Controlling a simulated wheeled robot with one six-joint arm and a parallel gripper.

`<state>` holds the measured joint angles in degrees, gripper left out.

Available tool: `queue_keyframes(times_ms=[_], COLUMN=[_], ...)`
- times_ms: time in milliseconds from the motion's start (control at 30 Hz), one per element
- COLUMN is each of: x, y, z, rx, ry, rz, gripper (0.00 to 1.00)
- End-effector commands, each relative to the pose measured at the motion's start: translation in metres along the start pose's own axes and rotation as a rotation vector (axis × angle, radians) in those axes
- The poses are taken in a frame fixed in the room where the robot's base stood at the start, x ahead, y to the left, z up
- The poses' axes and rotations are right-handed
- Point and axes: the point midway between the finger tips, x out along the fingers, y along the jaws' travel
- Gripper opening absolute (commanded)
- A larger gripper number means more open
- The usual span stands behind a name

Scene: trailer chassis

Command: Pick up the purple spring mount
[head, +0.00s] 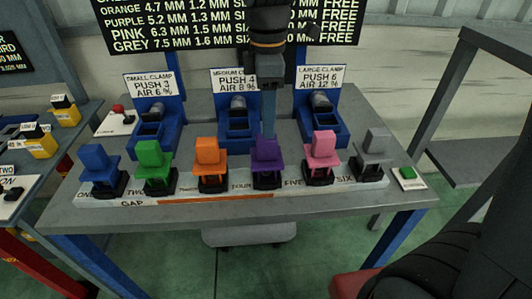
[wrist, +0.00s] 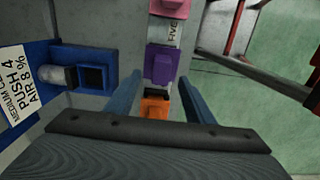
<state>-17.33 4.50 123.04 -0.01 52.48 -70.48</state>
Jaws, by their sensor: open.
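The purple spring mount (head: 267,155) stands upright on a black base in a row of coloured mounts along the table's front. In the wrist view the purple mount (wrist: 160,66) lies just beyond my fingertips, roughly in line with the gap between them. My gripper (head: 269,130) points down from above, just behind or above the purple mount in the head view. In the wrist view my gripper (wrist: 161,84) has its two blue fingers wide apart, with nothing held between them.
The orange mount (head: 209,158) and pink mount (head: 321,150) flank the purple one. Blue, green and grey mounts share the pale strip. Behind stand blue clamp stations, the medium clamp (head: 238,118) nearest my arm. A green button (head: 408,173) sits at the right.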

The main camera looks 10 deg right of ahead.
Motion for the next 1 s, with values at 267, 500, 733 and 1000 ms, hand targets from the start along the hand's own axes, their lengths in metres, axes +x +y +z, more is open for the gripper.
queue_keyframes(times_ms=[267, 500, 733, 1000], x=[0.029, 0.06, 0.069, 0.069], y=[-0.003, -0.003, -0.002, -0.002], z=[-0.004, -0.002, -0.001, 0.0], rx=[-0.009, -0.007, -0.004, -0.004], ry=[-0.002, -0.001, 0.0, 0.0], rz=[-0.004, -0.003, 0.0, 0.0], gripper=[0.48, 0.48, 0.48, 0.23])
